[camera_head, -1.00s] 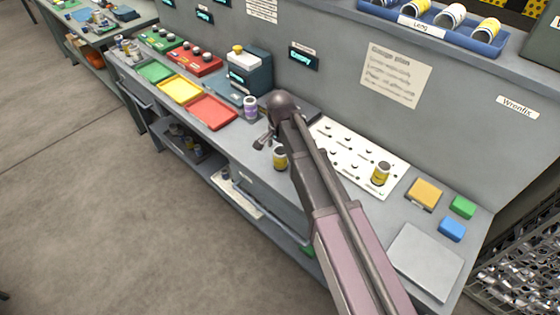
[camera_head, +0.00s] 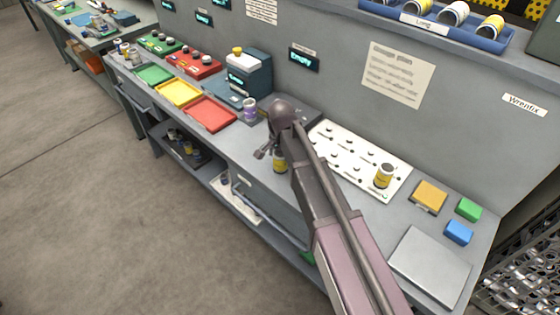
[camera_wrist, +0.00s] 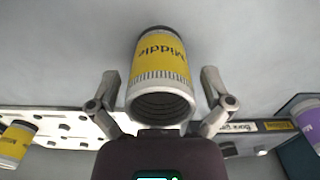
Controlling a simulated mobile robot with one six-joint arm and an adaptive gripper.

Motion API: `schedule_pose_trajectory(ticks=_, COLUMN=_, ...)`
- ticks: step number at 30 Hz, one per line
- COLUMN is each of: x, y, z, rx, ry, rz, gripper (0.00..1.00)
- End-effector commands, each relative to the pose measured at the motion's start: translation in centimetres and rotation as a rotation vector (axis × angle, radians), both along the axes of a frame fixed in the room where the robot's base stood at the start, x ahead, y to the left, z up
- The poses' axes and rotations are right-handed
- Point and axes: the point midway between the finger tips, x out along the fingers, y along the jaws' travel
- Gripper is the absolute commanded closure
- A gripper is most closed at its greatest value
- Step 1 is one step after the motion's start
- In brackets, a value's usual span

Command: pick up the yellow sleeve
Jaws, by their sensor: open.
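A yellow sleeve (camera_wrist: 162,62) with the word "Middle" on it and grey ends stands between the two fingers of my gripper (camera_wrist: 160,100) in the wrist view. The fingers are apart, one on each side of its ribbed end, and I see a gap at each side. In the head view the sleeve (camera_head: 280,162) stands on the bench beside my gripper (camera_head: 266,151), partly hidden by it. A second yellow sleeve (camera_head: 384,176) stands on the white pegged board; it also shows at the left of the wrist view (camera_wrist: 14,143).
A purple sleeve (camera_head: 249,111) stands by the gauge unit (camera_head: 249,75). The white board (camera_head: 335,150) lies right of my gripper. Red (camera_head: 210,113), yellow (camera_head: 179,92) and green (camera_head: 153,74) trays lie farther left. A grey plate (camera_head: 430,265) and small coloured blocks sit at the right.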

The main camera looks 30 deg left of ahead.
Motion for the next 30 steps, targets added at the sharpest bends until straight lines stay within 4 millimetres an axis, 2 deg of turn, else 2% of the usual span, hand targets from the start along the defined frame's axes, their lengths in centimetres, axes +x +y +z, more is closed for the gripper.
schedule_pose_trajectory(ticks=4, x=-0.01, y=0.01, z=0.00, rx=0.000, ry=0.000, rz=0.000, gripper=0.00)
schedule_pose_trajectory(ticks=5, x=-0.01, y=0.01, z=0.00, rx=0.000, ry=0.000, rz=0.000, gripper=0.03)
schedule_pose_trajectory(ticks=12, x=-0.02, y=0.01, z=-0.01, rx=0.000, ry=0.000, rz=0.000, gripper=0.74)
schedule_pose_trajectory(ticks=14, x=-0.01, y=0.02, z=-0.01, rx=0.000, ry=0.000, rz=0.000, gripper=0.92)
schedule_pose_trajectory(ticks=30, x=-0.03, y=0.05, z=0.66, rx=0.000, ry=0.000, rz=0.001, gripper=0.92)
